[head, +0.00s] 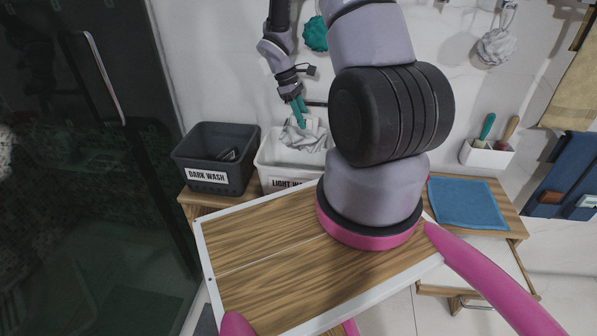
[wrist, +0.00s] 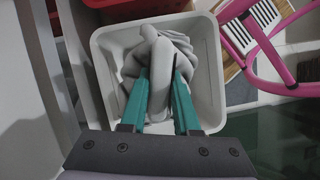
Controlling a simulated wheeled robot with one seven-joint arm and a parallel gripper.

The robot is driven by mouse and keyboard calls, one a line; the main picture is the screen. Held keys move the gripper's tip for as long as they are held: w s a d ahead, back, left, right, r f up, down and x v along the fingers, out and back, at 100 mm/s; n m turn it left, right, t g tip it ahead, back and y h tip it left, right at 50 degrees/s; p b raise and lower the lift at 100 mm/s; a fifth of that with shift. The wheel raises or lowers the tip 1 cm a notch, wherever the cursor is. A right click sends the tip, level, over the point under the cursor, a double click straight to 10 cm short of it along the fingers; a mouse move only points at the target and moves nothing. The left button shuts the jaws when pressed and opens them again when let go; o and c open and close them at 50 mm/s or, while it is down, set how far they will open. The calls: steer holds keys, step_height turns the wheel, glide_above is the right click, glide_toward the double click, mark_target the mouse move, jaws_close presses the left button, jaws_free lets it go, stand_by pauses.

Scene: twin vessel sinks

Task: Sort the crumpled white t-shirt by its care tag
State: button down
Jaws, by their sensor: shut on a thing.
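The crumpled white t-shirt (head: 303,135) is at the light wash bin, bunched at the mouth of the bin in the head view. In the wrist view the t-shirt (wrist: 160,60) lies within the bin's rim, between and beyond my fingers. My gripper (head: 299,112) points down over the bin, and its teal fingers (wrist: 160,105) are shut on the shirt. The white light wash bin (head: 267,160) also shows in the wrist view (wrist: 108,72). The dark wash bin (head: 212,170) stands to its left. No care tag can be made out.
A wooden board with a white edge (head: 262,240) fills the foreground. My arm hides part of the light bin's right side. A blue cloth (head: 466,203) lies at right, below a white brush holder (head: 487,153). A dark glass door (head: 80,180) stands at left.

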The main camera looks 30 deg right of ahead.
steer(key=shift+f, duration=1.85)
steer(key=c, duration=0.6)
jaws_free()
steer(key=shift+o, duration=0.2)
steer(key=v, duration=1)
steer(key=shift+w+r, duration=0.1)
steer(key=shift+r, duration=0.3)
